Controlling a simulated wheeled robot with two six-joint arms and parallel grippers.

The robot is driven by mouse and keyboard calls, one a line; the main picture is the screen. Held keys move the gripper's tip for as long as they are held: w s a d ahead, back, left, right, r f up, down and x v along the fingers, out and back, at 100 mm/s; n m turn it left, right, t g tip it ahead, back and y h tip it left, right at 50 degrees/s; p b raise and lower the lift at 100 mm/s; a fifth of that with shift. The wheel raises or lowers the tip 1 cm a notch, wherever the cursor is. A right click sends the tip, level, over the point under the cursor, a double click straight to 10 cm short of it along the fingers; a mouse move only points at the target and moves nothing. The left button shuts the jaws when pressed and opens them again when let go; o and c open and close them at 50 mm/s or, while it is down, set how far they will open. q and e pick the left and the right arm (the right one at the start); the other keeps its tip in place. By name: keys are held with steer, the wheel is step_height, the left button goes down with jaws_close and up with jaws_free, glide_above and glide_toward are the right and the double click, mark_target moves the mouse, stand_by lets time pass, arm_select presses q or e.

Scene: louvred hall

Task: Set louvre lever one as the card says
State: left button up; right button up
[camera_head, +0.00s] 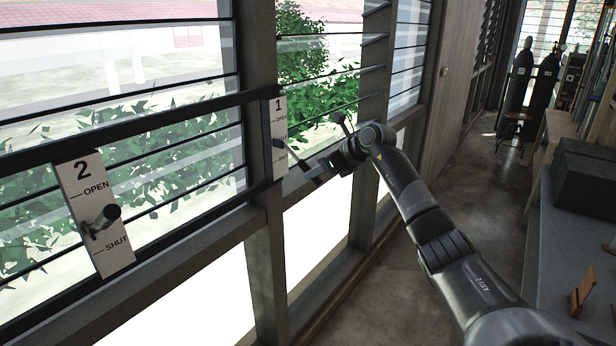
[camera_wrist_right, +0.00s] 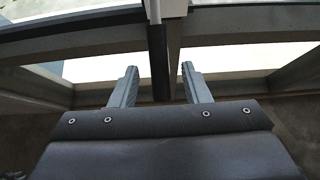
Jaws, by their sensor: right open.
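The plate of louvre lever one (camera_head: 279,112), white and marked 1, is on the window post, with an OPEN mark near its top. A small dark lever end (camera_head: 278,143) shows about halfway down it; its exact setting is hard to read. My right gripper (camera_head: 329,150) is open and empty, just right of the plate and apart from it. In the right wrist view its two fingers (camera_wrist_right: 159,68) are spread, with a dark upright bar (camera_wrist_right: 160,60) beyond them; I cannot tell if that is the lever. No card is readable. My left gripper is not in view.
Plate 2 (camera_head: 83,215), with OPEN and SHUT marks and a dark-knobbed lever (camera_head: 110,213), is at the left. A grey bench (camera_head: 560,235) with a dark box (camera_head: 587,178) stands at the right. Gas cylinders (camera_head: 542,95) stand far back.

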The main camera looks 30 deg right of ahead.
steer(key=shift+x, duration=0.75)
steer(key=shift+w, duration=0.1)
steer(key=shift+w+f, duration=0.1)
steer(key=shift+f, duration=0.1)
steer(key=shift+a, duration=0.1)
steer(key=shift+w+a+f+b, duration=0.1)
steer(key=shift+a+f+b, duration=0.05)
steer(key=shift+b, duration=0.15)
steer(key=shift+w+f, duration=0.25)
steer(key=shift+w, duration=0.15)
steer(key=shift+s, duration=0.1)
jaws_close()
